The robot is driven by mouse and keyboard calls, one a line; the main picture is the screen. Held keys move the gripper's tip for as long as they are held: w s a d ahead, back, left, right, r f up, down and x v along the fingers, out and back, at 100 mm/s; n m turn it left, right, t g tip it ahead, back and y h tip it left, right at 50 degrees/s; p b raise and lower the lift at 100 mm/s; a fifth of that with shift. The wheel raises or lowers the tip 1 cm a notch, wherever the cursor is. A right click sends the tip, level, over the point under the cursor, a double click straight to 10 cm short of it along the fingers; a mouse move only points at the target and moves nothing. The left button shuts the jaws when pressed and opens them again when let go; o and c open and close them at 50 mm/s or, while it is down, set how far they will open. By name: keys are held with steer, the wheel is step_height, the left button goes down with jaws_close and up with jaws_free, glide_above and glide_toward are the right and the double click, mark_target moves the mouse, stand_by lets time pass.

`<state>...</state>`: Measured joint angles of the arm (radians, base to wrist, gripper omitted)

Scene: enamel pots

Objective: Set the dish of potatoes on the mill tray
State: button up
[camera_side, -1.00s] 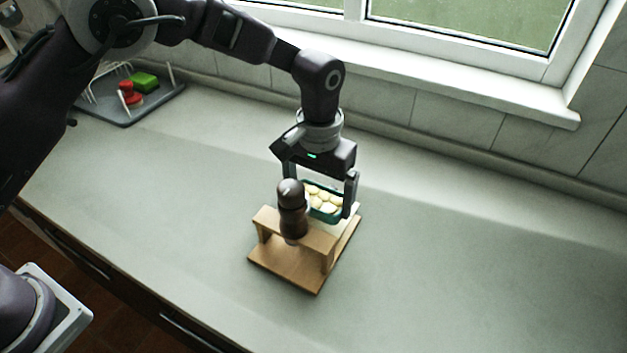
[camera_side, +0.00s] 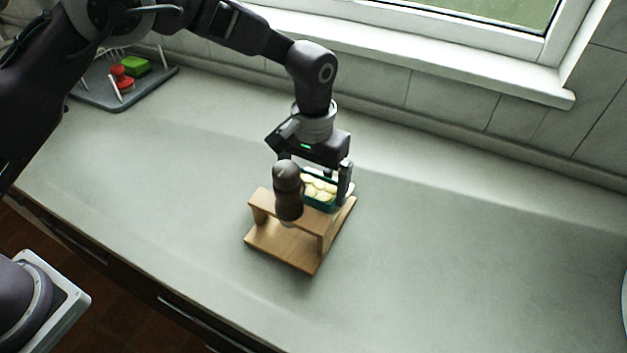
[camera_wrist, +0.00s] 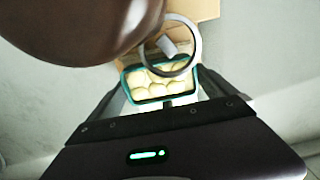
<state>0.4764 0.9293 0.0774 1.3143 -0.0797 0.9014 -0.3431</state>
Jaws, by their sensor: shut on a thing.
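The teal dish (camera_side: 319,204) holds several pale potatoes (camera_side: 319,187). My gripper (camera_side: 322,190) is shut on it, one finger at each side; the left finger is partly hidden behind the mill. The mill tray (camera_side: 282,246) is a wooden base with a raised wooden bridge, and a dark brown mill (camera_side: 288,190) stands upright at the bridge. The dish is level, behind the bridge, over the tray's back part. The bridge and mill hide its underside, so I cannot tell if it touches the base. The wrist view shows the dish (camera_wrist: 126,84) below the large, close mill (camera_wrist: 75,25).
A grey rack (camera_side: 150,88) with white prongs stands at the back left, holding a green block (camera_side: 135,66) and red pieces (camera_side: 122,78). The counter (camera_side: 450,250) is clear to the right of the tray. The windowsill and tiled wall run behind.

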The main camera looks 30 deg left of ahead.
steer(key=shift+f, duration=0.7)
stand_by(0.5)
steer(key=o, duration=1.3)
steer(key=shift+c, duration=0.2)
step_height(320, 180, up, 6)
steer(key=shift+r, duration=0.2)
steer(key=shift+a+r, duration=0.15)
steer(key=shift+r, duration=0.55)
steer(key=s+a+r+t, duration=0.1)
steer(key=s+a+r, duration=0.45)
steer(key=r, duration=0.25)
steer(key=s+a+r+t, duration=0.1)
steer(key=s+a+r, duration=0.3)
steer(key=a+r, duration=0.4)
steer(key=s+a+t, duration=0.1)
steer(key=s+a, duration=0.2)
steer(key=s, duration=0.6)
steer(key=s+a+t, duration=0.2)
steer(key=s+a, duration=0.1)
steer(key=s, duration=0.6)
steer(key=shift+s+a+t, duration=0.3)
steer(key=shift+s+a, duration=0.05)
steer(key=shift+s, duration=0.05)
